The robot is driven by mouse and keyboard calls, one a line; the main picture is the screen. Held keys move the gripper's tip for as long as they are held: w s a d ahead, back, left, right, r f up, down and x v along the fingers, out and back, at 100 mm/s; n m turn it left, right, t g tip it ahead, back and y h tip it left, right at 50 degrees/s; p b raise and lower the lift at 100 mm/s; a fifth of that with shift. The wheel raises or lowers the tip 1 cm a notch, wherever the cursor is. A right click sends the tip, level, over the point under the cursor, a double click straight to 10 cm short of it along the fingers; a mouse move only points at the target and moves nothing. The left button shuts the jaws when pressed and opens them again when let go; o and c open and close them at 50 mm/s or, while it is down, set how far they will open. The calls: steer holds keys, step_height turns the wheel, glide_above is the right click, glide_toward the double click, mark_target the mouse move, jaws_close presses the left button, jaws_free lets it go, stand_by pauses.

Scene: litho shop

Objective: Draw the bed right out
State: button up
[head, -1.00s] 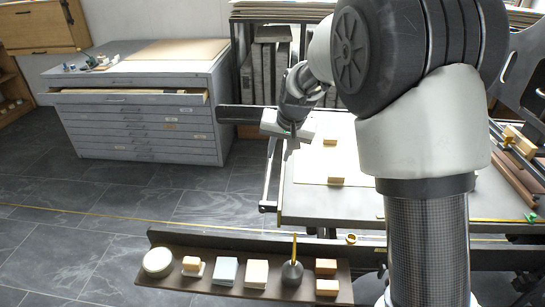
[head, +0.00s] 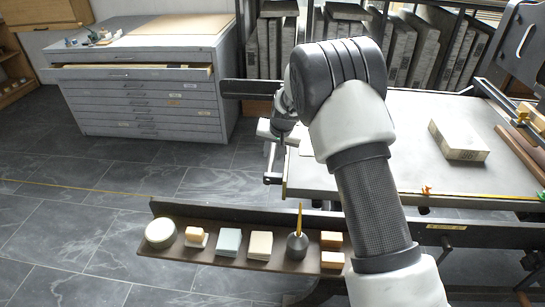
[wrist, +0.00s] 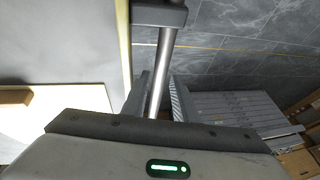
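The bed (head: 400,175) is a flat grey table on the right in the head view, partly hidden by my arm. A metal bar (head: 272,166) with dark end mounts runs along its left end. In the wrist view the bar (wrist: 165,55) runs down from a dark mount (wrist: 160,13) and passes between the fingers of my gripper (wrist: 160,95). The ridged inner face of the right finger shows, and the fingers look open around the bar. In the head view my gripper (head: 275,140) is small and partly hidden at the bed's left end.
A pale block (head: 459,139) lies on the bed's right part. In front, a dark shelf (head: 185,262) holds a round tin, several small blocks and a pot. A grey plan chest (head: 150,110) with one drawer slightly open stands back left. The floor left of the bed is clear.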

steer(key=shift+x, duration=0.95)
steer(key=shift+c, duration=0.2)
jaws_close()
steer(key=shift+a, duration=0.1)
